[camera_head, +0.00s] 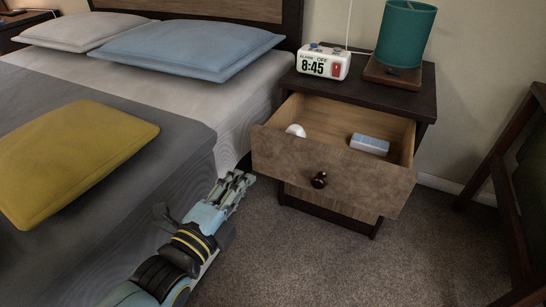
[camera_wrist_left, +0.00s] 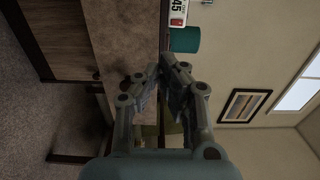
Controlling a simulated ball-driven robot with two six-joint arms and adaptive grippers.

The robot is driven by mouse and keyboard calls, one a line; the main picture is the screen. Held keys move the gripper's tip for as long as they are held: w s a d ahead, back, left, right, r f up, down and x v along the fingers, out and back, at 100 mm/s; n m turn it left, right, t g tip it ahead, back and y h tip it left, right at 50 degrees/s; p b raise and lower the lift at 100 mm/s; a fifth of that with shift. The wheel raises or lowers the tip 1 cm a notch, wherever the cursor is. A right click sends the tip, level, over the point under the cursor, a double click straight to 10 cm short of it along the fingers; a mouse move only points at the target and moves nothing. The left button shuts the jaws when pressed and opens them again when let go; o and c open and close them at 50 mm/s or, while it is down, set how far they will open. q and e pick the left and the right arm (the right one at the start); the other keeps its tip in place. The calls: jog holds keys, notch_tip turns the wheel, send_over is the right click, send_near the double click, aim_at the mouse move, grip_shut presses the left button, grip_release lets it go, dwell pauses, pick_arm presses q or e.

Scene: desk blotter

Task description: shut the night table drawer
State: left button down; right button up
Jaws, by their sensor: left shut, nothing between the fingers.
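The night table (camera_head: 388,97) stands right of the bed. Its drawer (camera_head: 290,155) is pulled out, with a brown front and a dark round knob (camera_head: 319,180). Inside the drawer lie a white rounded object (camera_head: 296,130) and a blue-and-white box (camera_head: 369,144). My left gripper (camera_head: 240,178) is shut and empty, just left of the drawer front and apart from it in the head view. In the left wrist view the gripper (camera_wrist_left: 160,70) shows in front of the drawer front (camera_wrist_left: 95,35), turned sideways. My right gripper is not in view.
An alarm clock (camera_head: 323,62) and a teal lamp (camera_head: 405,33) stand on the night table. The bed (camera_head: 190,139) with pillows is on the left, close to my left arm. A dark wooden chair (camera_head: 505,190) stands at the right. Carpet (camera_head: 330,265) in front of the drawer is clear.

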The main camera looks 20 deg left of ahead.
aim_at(272, 143)
pick_arm(q)
jog(key=w+b, duration=0.1)
jog(key=w, duration=0.5)
jog(key=w+b, duration=0.2)
jog(key=w, duration=0.5)
jog(key=shift+d, duration=0.2)
jog(key=shift+w, duration=0.25)
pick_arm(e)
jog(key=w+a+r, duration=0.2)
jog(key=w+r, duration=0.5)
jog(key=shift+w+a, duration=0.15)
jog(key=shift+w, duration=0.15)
pick_arm(q)
jog(key=shift+r, duration=0.1)
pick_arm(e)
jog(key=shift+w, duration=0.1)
